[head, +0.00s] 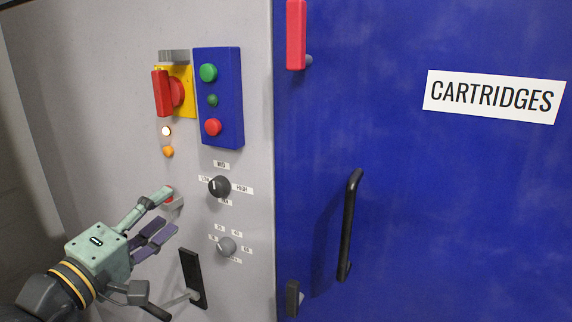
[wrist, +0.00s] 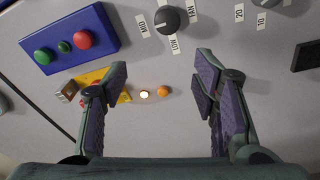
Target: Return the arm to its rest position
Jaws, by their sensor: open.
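My gripper (head: 160,220) is in the lower left of the head view, in front of the grey control panel (head: 120,130). Its fingers are apart and nothing is between them. In the wrist view, my gripper (wrist: 165,105) shows two purple-padded fingers spread wide, with the panel behind them. A lit white lamp (wrist: 144,94) and an orange lamp (wrist: 163,91) show through the gap between the fingers. In the head view, the gripper partly covers a small red part on the panel.
A red-and-yellow switch (head: 175,92), a blue button box (head: 218,98), a black knob (head: 220,187), a grey knob (head: 227,247) and a black lever (head: 193,278) are on the panel. Right of it is a blue door (head: 440,200) with a black handle (head: 348,225) and a red latch (head: 296,35).

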